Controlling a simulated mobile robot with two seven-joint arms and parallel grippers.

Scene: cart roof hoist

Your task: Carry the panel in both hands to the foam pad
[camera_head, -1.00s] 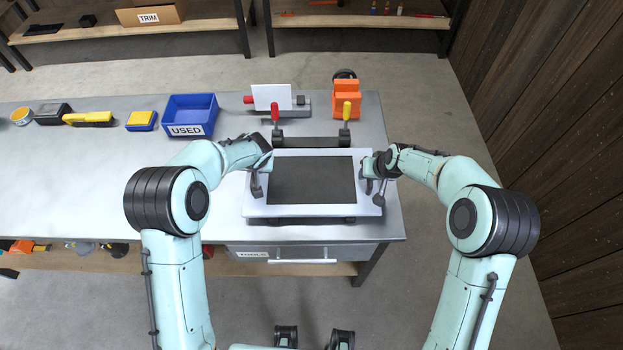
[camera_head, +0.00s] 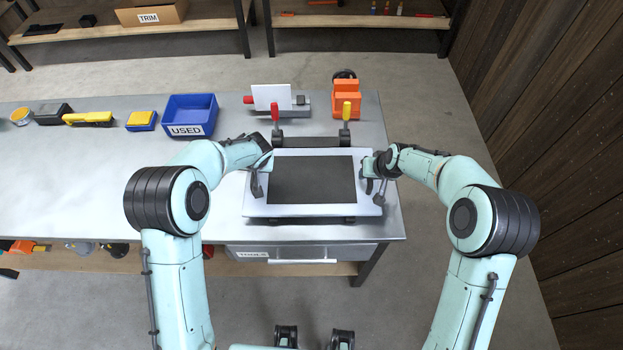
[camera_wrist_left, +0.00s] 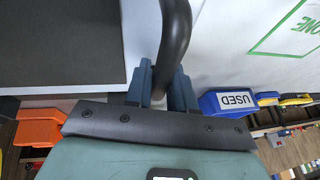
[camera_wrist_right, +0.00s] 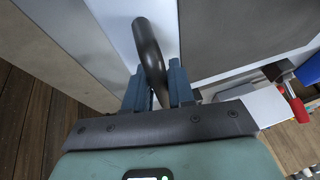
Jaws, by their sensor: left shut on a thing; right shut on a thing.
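The panel (camera_head: 314,210) is a white plate with a large dark grey rectangle in its middle and a dark curved handle at each side. It appears level over the right part of the bench, with dark supports partly showing below it. I cannot tell how far it is above them. My left gripper (camera_head: 264,162) is shut on its left handle, seen closely in the left wrist view (camera_wrist_left: 174,45). My right gripper (camera_head: 372,166) is shut on its right handle, also shown in the right wrist view (camera_wrist_right: 148,48). I cannot make out a foam pad.
Behind the panel stand a red-handled clamp (camera_head: 275,115) and a yellow-handled clamp (camera_head: 346,112), with an orange block (camera_head: 347,98) beyond. The blue USED bin (camera_head: 190,114) is at left. A green outline (camera_wrist_left: 290,45) marks the bench. Bare bench (camera_head: 80,180) lies left.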

